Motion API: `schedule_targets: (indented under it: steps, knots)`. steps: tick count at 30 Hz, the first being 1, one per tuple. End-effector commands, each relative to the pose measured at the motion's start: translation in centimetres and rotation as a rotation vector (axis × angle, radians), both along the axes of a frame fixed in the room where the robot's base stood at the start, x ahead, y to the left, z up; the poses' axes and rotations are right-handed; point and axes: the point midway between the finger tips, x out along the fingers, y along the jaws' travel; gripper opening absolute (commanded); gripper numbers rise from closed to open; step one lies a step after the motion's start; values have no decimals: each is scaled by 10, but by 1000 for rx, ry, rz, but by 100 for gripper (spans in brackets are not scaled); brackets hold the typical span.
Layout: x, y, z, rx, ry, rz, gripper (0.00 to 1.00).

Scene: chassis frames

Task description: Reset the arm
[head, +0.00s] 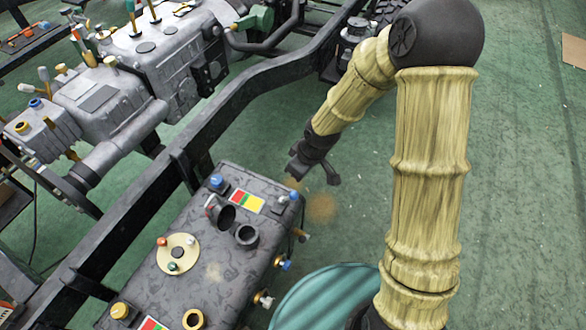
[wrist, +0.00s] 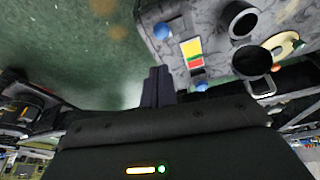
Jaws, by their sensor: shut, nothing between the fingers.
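My arm, in a yellow ribbed sleeve with black joints, reaches down from the upper right in the head view. My gripper (head: 313,172) is above the floor, beside the far right end of a dark grey tank (head: 205,260). In the wrist view my gripper (wrist: 157,72) has its dark fingers together, with nothing between them. The tank (wrist: 205,22) shows there at the upper right, apart from the fingers. Its red and yellow label, blue cap and dark round openings are visible.
A black chassis rail (head: 225,110) runs diagonally behind the tank. A silver gearbox (head: 150,60) with coloured caps lies beyond it. A teal ribbed cylinder (head: 325,298) is near the tank's lower right. Green floor (head: 520,180) is open to the right.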

Motion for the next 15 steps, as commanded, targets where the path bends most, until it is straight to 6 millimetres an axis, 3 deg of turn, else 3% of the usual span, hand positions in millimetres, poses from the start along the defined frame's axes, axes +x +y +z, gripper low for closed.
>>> schedule_targets:
  steps: [15]
  knots:
    - [0,-3,5,-5,0,-12,0]
